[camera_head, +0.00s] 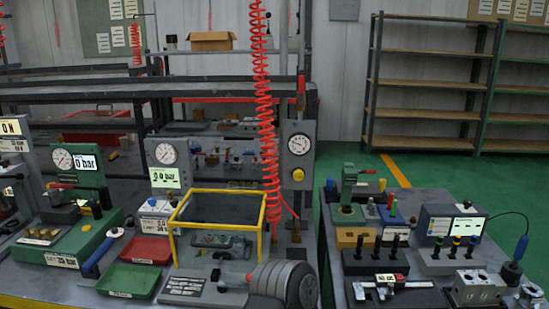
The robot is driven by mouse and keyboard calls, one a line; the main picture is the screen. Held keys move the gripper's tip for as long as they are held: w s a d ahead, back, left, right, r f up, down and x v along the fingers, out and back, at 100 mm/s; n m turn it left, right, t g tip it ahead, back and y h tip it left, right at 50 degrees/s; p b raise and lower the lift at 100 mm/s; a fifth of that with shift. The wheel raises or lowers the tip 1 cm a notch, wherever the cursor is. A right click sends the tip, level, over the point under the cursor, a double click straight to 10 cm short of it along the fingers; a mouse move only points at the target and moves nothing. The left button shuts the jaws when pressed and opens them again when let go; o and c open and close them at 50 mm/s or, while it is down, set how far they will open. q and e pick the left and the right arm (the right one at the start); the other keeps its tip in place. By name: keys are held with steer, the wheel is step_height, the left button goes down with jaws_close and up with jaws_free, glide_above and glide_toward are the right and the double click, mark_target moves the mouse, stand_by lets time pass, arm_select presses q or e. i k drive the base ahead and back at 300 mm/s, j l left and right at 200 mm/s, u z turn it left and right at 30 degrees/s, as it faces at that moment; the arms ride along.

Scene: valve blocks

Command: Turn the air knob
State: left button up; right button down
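A yellow round knob (298,175) sits on a grey upright panel (309,130), below a white dial gauge (299,144). It is the knob closest to the red coiled air hose (263,100), but no label on it is readable. Nothing touches the knob.
A yellow-framed box (179,214), a green tray (128,280) and a red tray (146,250) stand on the left bench. A ribbed dark grey body (285,284) is at bottom centre. The right bench (335,262) holds several valve blocks. Green floor lies behind it.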

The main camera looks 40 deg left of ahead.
mark_target(174, 201)
steer(key=u, duration=2.1)
steer(key=j+u, duration=0.1)
steer(key=j, duration=0.4)
steer(key=i+j, duration=0.15)
steer(key=j, duration=0.3)
steer(key=j+u, duration=0.15)
steer(key=j, duration=0.35)
steer(key=i+j, duration=0.15)
steer(key=j, duration=0.35)
steer(key=i+j+u, duration=0.15)
steer(key=j, duration=0.3)
steer(key=k, duration=0.05)
